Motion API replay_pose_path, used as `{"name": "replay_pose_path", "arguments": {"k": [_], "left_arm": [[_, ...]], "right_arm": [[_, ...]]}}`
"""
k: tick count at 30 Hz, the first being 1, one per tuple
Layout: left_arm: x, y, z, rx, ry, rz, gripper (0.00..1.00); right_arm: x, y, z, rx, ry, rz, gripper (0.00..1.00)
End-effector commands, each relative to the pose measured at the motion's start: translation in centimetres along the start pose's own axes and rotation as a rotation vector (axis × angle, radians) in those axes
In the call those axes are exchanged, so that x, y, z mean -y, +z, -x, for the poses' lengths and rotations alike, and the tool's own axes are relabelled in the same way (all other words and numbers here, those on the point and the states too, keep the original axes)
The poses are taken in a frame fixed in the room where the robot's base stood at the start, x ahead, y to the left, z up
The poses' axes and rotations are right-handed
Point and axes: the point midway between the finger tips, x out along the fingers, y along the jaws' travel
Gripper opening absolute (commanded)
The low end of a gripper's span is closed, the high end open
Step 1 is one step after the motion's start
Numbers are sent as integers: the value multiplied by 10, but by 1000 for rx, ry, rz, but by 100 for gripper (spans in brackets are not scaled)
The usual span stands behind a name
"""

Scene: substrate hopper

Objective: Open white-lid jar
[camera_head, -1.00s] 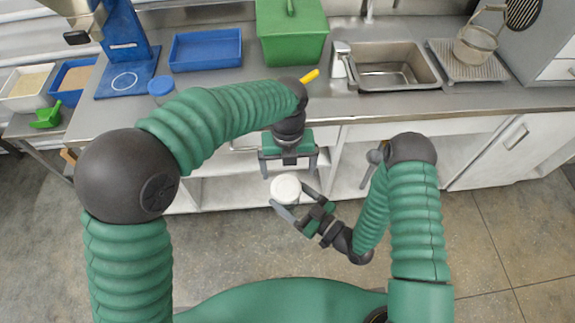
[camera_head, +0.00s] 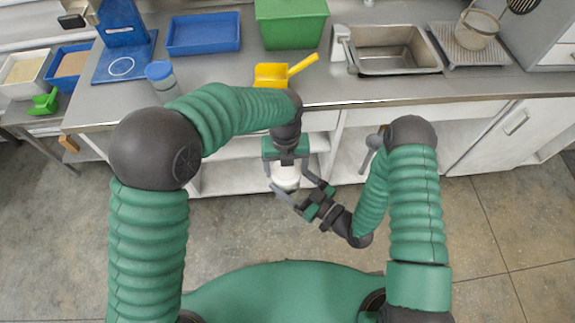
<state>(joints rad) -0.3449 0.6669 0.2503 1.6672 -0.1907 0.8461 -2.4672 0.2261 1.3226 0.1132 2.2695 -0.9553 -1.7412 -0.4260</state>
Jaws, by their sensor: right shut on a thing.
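The jar with the white lid (camera_head: 286,178) is held upright in front of the counter, below its edge. My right gripper (camera_head: 291,190) is shut on the jar's body from the lower right. My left gripper (camera_head: 286,168) points down from above. Its two fingers are spread on either side of the jar's top, and it looks open. Its body hides part of the lid, and I cannot tell whether the fingers touch it.
On the counter are a blue-lidded jar (camera_head: 160,80), a yellow scoop (camera_head: 271,76), a blue tray (camera_head: 204,34), a green bin (camera_head: 290,25) and a sink (camera_head: 392,50). White shelving (camera_head: 225,178) stands behind my grippers. The floor in front is clear.

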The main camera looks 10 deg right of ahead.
Motion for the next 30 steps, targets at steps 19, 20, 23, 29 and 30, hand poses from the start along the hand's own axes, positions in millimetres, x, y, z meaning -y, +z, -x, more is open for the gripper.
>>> {"name": "replay_pose_path", "arguments": {"k": [19,20,23,29,30], "left_arm": [[9,0,3,-2,-21,760,28],[9,0,3,-3,-21,864,28],[7,0,4,-5,-23,1215,28],[5,-1,4,-12,-23,1819,28],[5,-1,5,-13,-23,1898,28]], "right_arm": [[7,-1,-3,-4,-18,-4,0],[7,-1,-3,-3,-19,-4,0],[8,-1,-3,-3,-20,-4,0],[8,-1,-2,-2,-21,-5,0],[9,-1,-2,-2,-21,-6,0]]}}
